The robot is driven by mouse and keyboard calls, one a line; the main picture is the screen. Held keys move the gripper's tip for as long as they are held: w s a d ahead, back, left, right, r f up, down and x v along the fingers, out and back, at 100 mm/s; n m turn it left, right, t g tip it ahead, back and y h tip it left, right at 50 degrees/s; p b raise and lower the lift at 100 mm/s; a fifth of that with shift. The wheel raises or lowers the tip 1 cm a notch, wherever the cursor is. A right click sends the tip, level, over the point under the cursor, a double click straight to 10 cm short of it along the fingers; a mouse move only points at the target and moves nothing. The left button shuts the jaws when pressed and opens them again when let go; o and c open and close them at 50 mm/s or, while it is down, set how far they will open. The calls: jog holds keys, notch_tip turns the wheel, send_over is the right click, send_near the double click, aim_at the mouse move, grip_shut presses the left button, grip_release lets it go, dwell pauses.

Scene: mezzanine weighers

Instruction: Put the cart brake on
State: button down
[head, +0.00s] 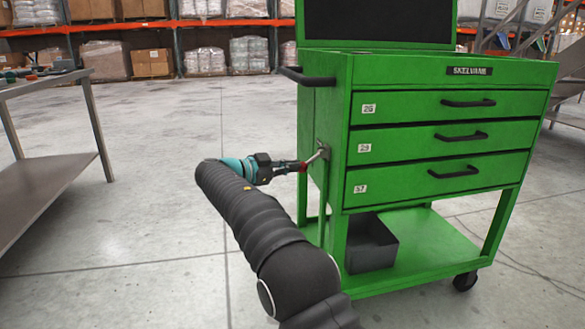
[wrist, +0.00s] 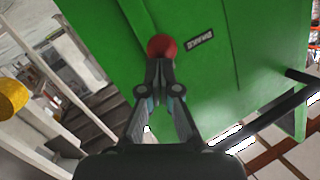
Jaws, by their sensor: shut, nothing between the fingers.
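The green cart (head: 365,75) stands right of centre in the head view. On its left side is a metal bracket with a short lever (head: 321,153) that slants down to a red knob (head: 303,167). The red knob also shows in the wrist view (wrist: 162,46), in front of the cart's green side panel (wrist: 110,30). My gripper (head: 292,167) is at the knob, coming from the left. In the wrist view its fingers (wrist: 160,68) are shut with nothing between them, their tips right at the knob's lower edge. I cannot tell whether they touch it.
The cart has several drawers, a black side handle (head: 306,77), a grey bin (head: 371,243) on its lower shelf and a black caster (head: 465,281). A metal table (head: 50,185) stands at the left. Loaded racks (head: 185,23) line the back. Floor between table and cart is clear.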

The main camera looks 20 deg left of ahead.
jog(key=shift+d+r, duration=0.1)
dwell(0.3)
jog(key=shift+s+r, duration=0.2)
jog(key=shift+r, duration=0.1)
jog(key=v, duration=1.2)
jog(key=shift+s+r, duration=0.35)
jog(key=shift+r, duration=0.1)
jog(key=shift+d, duration=0.15)
